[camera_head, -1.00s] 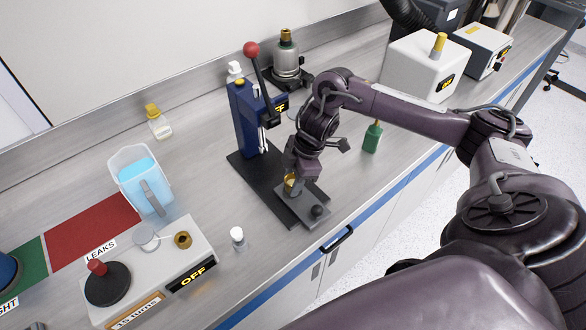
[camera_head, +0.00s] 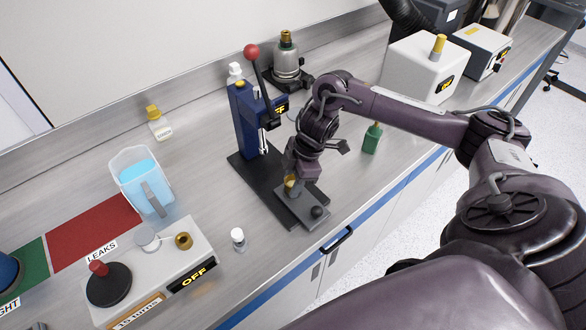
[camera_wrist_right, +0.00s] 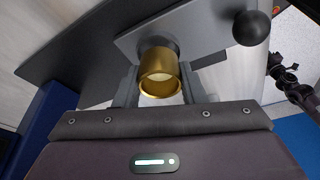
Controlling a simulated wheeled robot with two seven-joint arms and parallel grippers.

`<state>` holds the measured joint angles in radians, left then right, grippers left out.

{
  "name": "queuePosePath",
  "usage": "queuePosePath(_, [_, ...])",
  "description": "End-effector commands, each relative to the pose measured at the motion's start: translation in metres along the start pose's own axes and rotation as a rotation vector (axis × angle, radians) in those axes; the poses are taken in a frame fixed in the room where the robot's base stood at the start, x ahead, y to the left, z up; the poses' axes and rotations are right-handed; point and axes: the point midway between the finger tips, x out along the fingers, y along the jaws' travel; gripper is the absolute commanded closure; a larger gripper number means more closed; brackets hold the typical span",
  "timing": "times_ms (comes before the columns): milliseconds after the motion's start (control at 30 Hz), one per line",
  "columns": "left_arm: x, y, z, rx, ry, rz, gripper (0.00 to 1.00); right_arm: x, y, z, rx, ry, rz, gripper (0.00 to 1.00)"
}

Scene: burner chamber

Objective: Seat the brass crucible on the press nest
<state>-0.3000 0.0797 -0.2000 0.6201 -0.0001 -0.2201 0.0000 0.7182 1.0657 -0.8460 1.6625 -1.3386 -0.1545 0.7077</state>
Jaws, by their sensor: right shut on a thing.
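The brass crucible (camera_head: 291,181) is a small gold cup between the fingers of my right gripper (camera_head: 292,184). In the right wrist view the crucible (camera_wrist_right: 161,73) sits upright between the two grey fingers of the gripper (camera_wrist_right: 163,88), which is shut on it. The press nest (camera_wrist_right: 160,45) is a dark round seat on the grey sliding plate, directly behind the crucible; the crucible hides part of it. Whether the crucible's base touches the nest cannot be told. The blue press (camera_head: 252,120) with its red-knobbed lever stands just behind and left of the gripper. My left gripper is not in view.
The plate's black knob (camera_head: 317,211) is close right of the gripper. A green bottle (camera_head: 372,139) stands further right. A small white bottle (camera_head: 238,238), a grey OFF unit (camera_head: 200,250) and a blue-filled jug (camera_head: 127,187) are on the left. The bench between jug and press is clear.

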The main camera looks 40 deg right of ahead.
Motion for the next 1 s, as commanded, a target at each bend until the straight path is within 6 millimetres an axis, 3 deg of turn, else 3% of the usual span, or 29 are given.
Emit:
queuePosePath(567, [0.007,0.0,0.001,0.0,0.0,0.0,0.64,0.013,0.0,0.004,0.0,0.0,-0.001,1.0])
queuePosePath(600, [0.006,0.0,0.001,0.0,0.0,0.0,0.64,0.012,0.0,0.004,0.0,0.0,0.0,0.58])
queuePosePath(767, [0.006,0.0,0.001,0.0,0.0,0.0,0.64,0.012,0.0,0.004,0.001,-0.001,-0.001,0.38])
queuePosePath(1000, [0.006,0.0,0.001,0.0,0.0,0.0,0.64,0.012,0.0,0.004,0.0,-0.001,0.0,0.38])
